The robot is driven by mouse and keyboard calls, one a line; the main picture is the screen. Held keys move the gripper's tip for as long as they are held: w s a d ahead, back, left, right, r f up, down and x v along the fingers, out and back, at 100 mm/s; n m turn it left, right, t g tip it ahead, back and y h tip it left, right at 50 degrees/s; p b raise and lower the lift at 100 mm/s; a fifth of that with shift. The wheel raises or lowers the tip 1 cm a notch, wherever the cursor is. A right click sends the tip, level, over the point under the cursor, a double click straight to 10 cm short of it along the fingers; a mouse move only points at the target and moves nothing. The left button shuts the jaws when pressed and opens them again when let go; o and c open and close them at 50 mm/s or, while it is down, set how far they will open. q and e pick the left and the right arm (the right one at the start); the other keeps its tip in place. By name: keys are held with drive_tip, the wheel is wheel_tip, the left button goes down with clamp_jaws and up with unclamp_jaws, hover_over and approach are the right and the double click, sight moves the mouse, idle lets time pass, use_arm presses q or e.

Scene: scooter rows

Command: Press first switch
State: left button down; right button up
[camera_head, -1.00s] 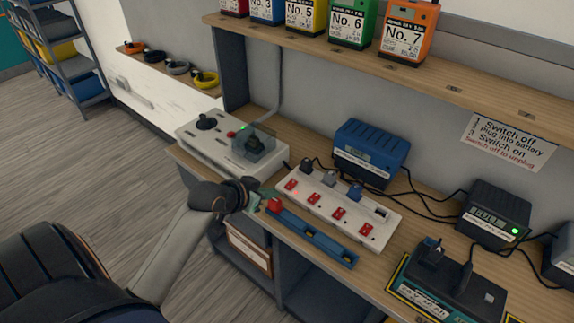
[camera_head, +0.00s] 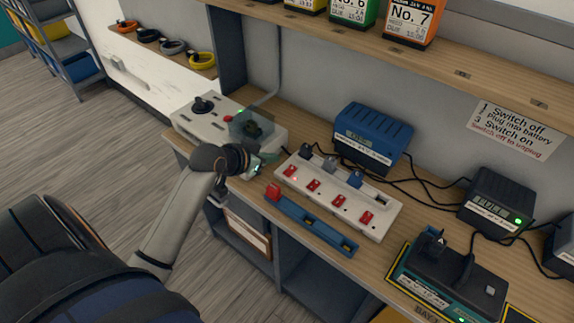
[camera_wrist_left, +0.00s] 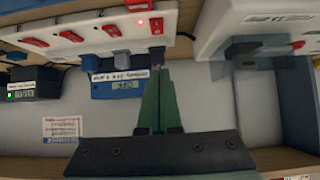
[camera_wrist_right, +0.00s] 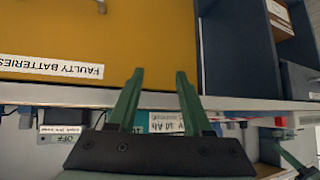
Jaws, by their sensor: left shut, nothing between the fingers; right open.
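A white power strip (camera_head: 338,196) with a row of red switches lies on the bench. Its leftmost red switch (camera_head: 291,172) has a small red light beside it. Dark and blue plugs sit along the strip's far edge. My left gripper (camera_head: 259,167) is shut and empty, just left of that switch, apart from it and above the bench. In the left wrist view, its fingers (camera_wrist_left: 157,62) point at the strip's end, where the end switch (camera_wrist_left: 157,25) shows near the tips. My right gripper (camera_wrist_right: 160,92) is open and empty in front of a yellow bin.
A grey control box (camera_head: 222,122) with a black knob and clear cover stands behind my left gripper. A blue rail (camera_head: 312,222) with a red end lies in front of the strip. A blue charger (camera_head: 372,138) stands behind. The yellow bin (camera_wrist_right: 110,35) reads "FAULTY BATTERIES".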

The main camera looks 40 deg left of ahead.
use_arm(q)
hover_over(287, 173)
drive_tip(key=f, duration=0.4)
drive_tip(key=shift+s+f, duration=0.25)
drive_tip(key=shift+s, duration=0.05)
drive_tip(key=f, duration=0.2)
drive_tip(key=shift+w+f, duration=0.4)
drive_tip(key=shift+f, duration=0.8)
